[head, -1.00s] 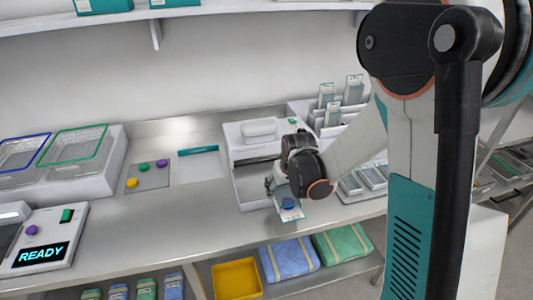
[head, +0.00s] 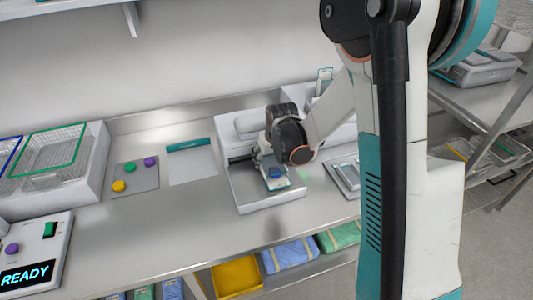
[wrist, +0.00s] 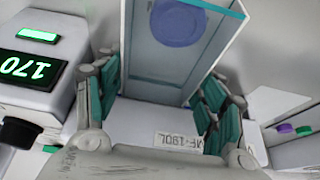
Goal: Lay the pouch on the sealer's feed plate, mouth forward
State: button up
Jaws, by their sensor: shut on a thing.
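A clear pouch (head: 274,183) with a blue round washer (head: 275,172) inside hangs from my gripper (head: 263,158). In the wrist view the pouch (wrist: 165,65) rises between the teal finger pads of my gripper (wrist: 160,98), which is shut on it. The white sealer (head: 247,122) stands on the bench, and its feed plate (head: 248,200) spreads in front. The pouch is over the feed plate; whether it touches the plate I cannot tell. A label shows on a white surface (wrist: 140,118) under the fingers. Which end is the mouth is unclear.
A control box (head: 40,247) reading READY stands at the bench's left front. The bench front-left of the sealer is clear.

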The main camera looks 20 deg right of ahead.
jog(key=shift+f, duration=0.3)
jog(key=shift+s, duration=0.1)
jog(key=shift+f, duration=0.15)
jog(key=o, duration=0.8)
jog(key=shift+c, duration=0.2)
jog(key=o, duration=0.3)
